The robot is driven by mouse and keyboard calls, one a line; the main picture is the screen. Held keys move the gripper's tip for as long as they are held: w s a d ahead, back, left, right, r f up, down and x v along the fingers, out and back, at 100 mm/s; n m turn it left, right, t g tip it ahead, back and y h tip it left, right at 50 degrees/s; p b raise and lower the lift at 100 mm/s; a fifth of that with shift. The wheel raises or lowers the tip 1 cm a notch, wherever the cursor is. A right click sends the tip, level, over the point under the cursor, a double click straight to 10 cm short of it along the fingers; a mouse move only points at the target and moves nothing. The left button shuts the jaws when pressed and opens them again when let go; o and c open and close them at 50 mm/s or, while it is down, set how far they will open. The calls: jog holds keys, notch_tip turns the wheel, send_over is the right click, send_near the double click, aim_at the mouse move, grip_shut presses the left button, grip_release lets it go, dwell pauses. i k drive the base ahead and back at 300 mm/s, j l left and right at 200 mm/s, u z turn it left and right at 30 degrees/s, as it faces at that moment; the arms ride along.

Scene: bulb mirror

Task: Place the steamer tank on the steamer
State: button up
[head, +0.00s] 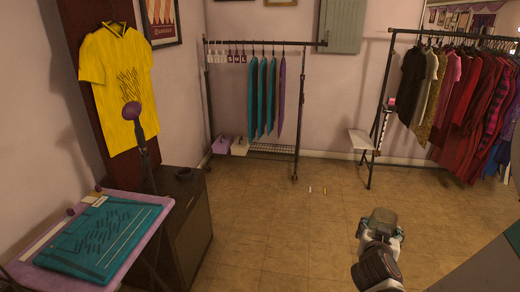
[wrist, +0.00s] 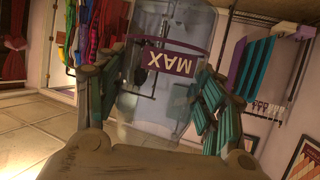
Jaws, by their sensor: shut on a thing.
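The steamer tank (wrist: 168,25) is a clear, see-through container with a purple "MAX" band that reads upside down in the wrist view. My gripper (wrist: 158,100) is shut on it, with a finger on each side. In the head view my gripper (head: 381,232) is at the lower right, above open floor, with the greyish tank (head: 382,216) at its end. A purple rounded head on a dark stem (head: 133,111), which looks like part of the steamer, stands before the yellow shirt at left. The steamer's base cannot be made out.
An ironing board (head: 152,207) with a folded teal shirt (head: 100,235) and a dark cabinet (head: 188,225) stand at left. Clothes racks stand at the back (head: 298,120) and right (head: 385,110). A white stool (head: 361,139) is near the wall. The middle floor is mostly clear.

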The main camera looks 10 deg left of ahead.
aim_at(174, 188)
jog(key=i, duration=1.75)
jog(key=i+u, duration=0.35)
jog(key=i+l+u, duration=0.15)
jog(key=u, duration=0.2)
jog(key=i+l+u, duration=0.2)
jog(key=i+u, duration=0.2)
jog(key=u, duration=0.85)
jog(key=k+j, duration=0.05)
